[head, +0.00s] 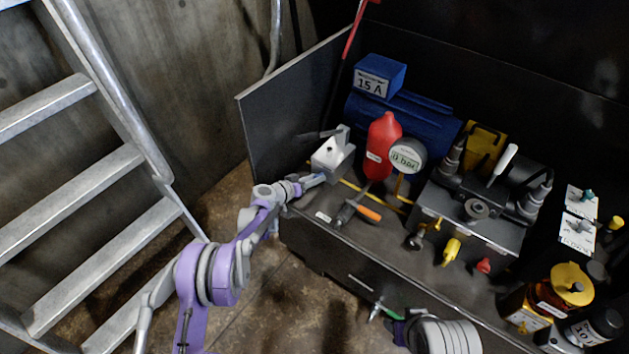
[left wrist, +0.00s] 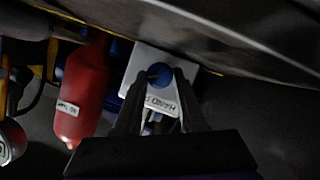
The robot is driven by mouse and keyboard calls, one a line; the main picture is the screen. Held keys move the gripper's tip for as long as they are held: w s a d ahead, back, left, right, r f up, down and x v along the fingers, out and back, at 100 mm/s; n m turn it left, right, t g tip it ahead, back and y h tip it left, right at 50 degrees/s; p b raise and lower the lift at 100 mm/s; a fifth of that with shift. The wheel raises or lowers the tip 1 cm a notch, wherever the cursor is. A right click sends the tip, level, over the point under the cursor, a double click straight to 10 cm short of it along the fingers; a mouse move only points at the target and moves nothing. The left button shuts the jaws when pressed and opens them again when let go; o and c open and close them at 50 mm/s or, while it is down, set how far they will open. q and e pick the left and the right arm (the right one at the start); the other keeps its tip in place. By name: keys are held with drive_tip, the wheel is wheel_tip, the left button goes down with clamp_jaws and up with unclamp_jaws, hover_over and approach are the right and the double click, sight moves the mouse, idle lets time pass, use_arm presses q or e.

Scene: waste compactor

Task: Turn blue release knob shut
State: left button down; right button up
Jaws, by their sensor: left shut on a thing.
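The blue release knob (left wrist: 160,73) is round and sits on the front of a light grey hand pump box (left wrist: 130,70) in the left wrist view. In the head view that box (head: 333,155) stands at the left end of the dark bench. My left gripper (left wrist: 158,80) has its two dark fingers on either side of the knob and is shut on it. In the head view my left gripper (head: 314,181) reaches the box's lower front, and the knob cannot be made out clearly there.
A red bottle (head: 383,145) and a round gauge (head: 407,155) stand right of the box. An orange-handled tool (head: 368,213) lies in front. A dark side panel (head: 295,105) rises on the left. A metal ladder (head: 95,180) stands further left.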

use_arm(q)
drive_tip(key=shift+f+n+h+b, duration=0.1)
drive_tip(key=shift+n+h+b, duration=0.3)
drive_tip(key=shift+n, duration=0.2)
drive_tip(key=shift+g, duration=0.3)
drive_tip(key=c, duration=0.5)
unclamp_jaws()
drive_tip(key=shift+a, duration=0.15)
drive_tip(key=p+v, duration=0.2)
drive_tip(key=v, duration=0.8)
drive_tip(key=shift+s+a, duration=0.25)
drive_tip(key=shift+s, duration=0.05)
drive_tip(key=shift+p, duration=0.3)
